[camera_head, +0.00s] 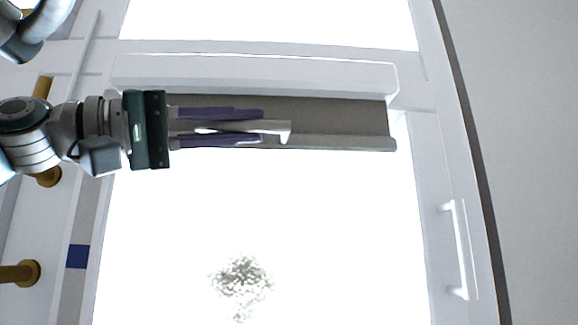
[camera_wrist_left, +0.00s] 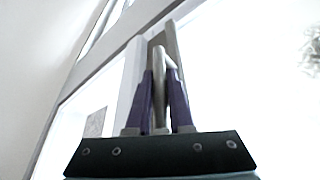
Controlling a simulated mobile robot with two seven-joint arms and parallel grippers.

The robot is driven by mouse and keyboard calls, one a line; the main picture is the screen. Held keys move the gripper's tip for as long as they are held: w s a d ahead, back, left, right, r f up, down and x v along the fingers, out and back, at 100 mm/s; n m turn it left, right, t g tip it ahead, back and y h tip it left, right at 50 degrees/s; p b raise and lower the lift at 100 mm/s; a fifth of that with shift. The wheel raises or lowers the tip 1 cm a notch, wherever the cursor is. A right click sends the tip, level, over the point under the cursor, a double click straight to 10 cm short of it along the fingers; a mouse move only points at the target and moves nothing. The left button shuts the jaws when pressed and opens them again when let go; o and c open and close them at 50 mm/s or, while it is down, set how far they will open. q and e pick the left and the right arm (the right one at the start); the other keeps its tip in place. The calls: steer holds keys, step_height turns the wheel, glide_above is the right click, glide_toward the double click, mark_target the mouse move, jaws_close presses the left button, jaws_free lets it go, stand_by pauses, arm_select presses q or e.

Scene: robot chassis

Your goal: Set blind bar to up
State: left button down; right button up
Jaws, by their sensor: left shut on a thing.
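The blind (camera_head: 340,116) is a short brown-grey strip under a white head box at the top of the bright window. Its pale bottom bar (camera_head: 350,143) runs across the blind's lower edge, close below the box. My left gripper (camera_head: 262,126) reaches in from the left in front of the blind. Its purple fingers are shut on a white handle-like piece (camera_head: 288,131) at the blind bar. In the left wrist view, the pale piece (camera_wrist_left: 160,85) stands between the two purple fingers (camera_wrist_left: 160,100). The fingers hide part of the bar.
The white window frame (camera_head: 435,180) surrounds the bright pane, with a white handle (camera_head: 459,250) at right. Brass-coloured fittings (camera_head: 22,273) are at the left edge. The area below the blind is clear.

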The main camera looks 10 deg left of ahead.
stand_by(0.8)
arm_select(q)
step_height(320, 180, up, 5)
steer(key=p, duration=0.3)
steer(key=shift+d, duration=0.1)
steer(key=shift+f, duration=0.1)
steer(key=c, duration=0.8)
jaws_free()
